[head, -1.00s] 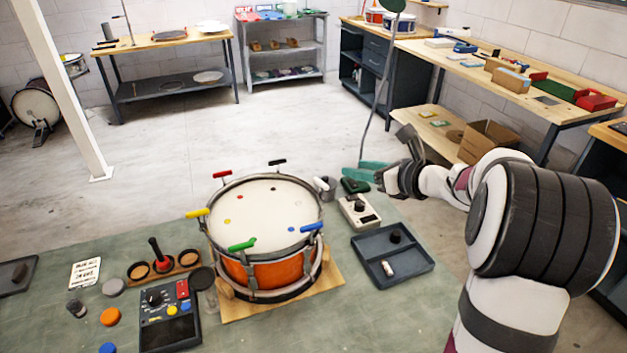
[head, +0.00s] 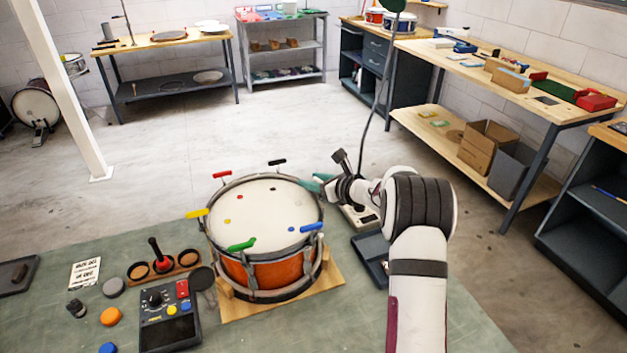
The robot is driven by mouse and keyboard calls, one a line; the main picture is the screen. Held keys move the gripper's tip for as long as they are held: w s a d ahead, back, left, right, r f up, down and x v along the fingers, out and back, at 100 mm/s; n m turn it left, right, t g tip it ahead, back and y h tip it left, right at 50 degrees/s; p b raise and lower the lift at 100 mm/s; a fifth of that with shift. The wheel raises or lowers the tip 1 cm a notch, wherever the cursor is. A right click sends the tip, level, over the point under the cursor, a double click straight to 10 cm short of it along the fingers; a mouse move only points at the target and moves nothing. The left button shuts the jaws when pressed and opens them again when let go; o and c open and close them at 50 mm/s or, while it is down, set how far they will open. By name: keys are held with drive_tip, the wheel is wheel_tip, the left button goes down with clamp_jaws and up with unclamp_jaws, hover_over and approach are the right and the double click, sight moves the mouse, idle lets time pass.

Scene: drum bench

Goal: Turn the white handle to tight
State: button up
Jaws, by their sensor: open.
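An orange drum (head: 264,272) with a pale head stands on a wooden base. Red (head: 221,174), black (head: 277,162), yellow (head: 197,213), green (head: 241,245) and blue (head: 311,227) handles sit around its rim. I cannot make out a white handle; the drum's right rim lies partly behind my gripper. My gripper (head: 318,183), with teal fingers, is open at the right far side of the rim. The gap between its fingers is hard to see, and I cannot tell whether it touches anything.
A dark tray (head: 369,250) and a pale box with a knob (head: 360,216) lie right of the drum, partly behind my arm. A control box (head: 168,322), a wooden cup holder (head: 186,262) and coloured discs lie to the left.

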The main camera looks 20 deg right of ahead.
drive_tip(key=shift+c, duration=0.3)
clamp_jaws()
drive_tip(key=shift+m+h, duration=0.3)
drive_tip(key=shift+h, duration=0.1)
drive_tip(key=m+h, duration=0.2)
drive_tip(key=shift+w+d+t+h, duration=0.1)
drive_tip(key=shift+d+t+h, duration=0.2)
drive_tip(key=shift+d+m+h, duration=0.25)
drive_tip(key=shift+m+h, duration=0.65)
drive_tip(key=shift+h, duration=0.05)
drive_tip(key=shift+d+m+h, duration=0.2)
drive_tip(key=shift+m+h, duration=0.7)
drive_tip(key=shift+h, duration=0.05)
drive_tip(key=shift+o, duration=0.3)
unclamp_jaws()
